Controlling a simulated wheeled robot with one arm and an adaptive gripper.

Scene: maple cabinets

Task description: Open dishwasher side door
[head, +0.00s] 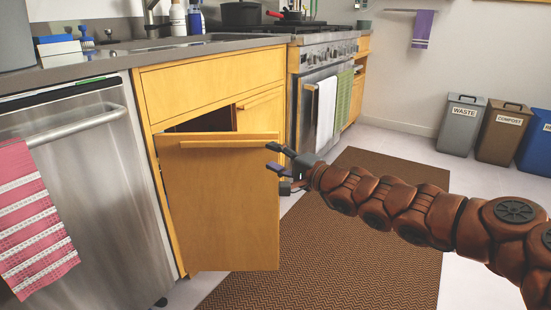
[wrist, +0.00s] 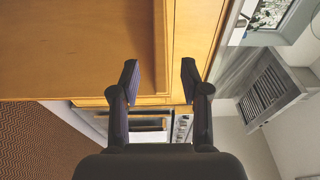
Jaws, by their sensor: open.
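The maple cabinet door (head: 218,205) beside the dishwasher (head: 92,180) stands partly open, swung out from the cabinet under the sink. A wooden handle strip (head: 215,139) runs along its top. My gripper (head: 273,157) is open at the door's free right edge, near the handle's end. In the wrist view the door (wrist: 70,45) fills the upper left. My open gripper (wrist: 158,82) shows there too, its fingers apart with wood behind the gap. Whether a finger touches the door is unclear. The dishwasher is shut.
A dark opening (head: 205,122) shows behind the door. A stove (head: 320,90) with hanging towels stands beyond it. A brown mat (head: 335,235) covers the floor in front. Waste bins (head: 461,125) stand at the far right wall.

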